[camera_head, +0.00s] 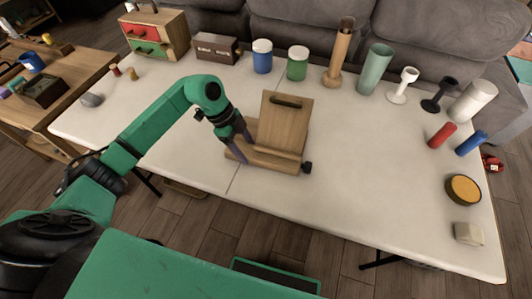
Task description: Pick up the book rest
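The book rest (284,122) is a wooden stand with a tilted back panel, a dark slot near its top and a ledge at its foot. It stands on the white table, near the middle of the front half. A dark knob (307,168) shows at its right foot. My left gripper (241,148) is down at the left side of the book rest, its dark fingers overlapping the left end of the base in the picture. Whether they are closed on it or only beside it cannot be told. My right gripper is not in view.
The white table (370,190) is clear to the right of the book rest. Along the back stand a drawer box (155,35), blue (262,57) and green (297,64) jars, a wooden holder (338,55) and cups. Red and blue cylinders and a round tin (463,189) lie right.

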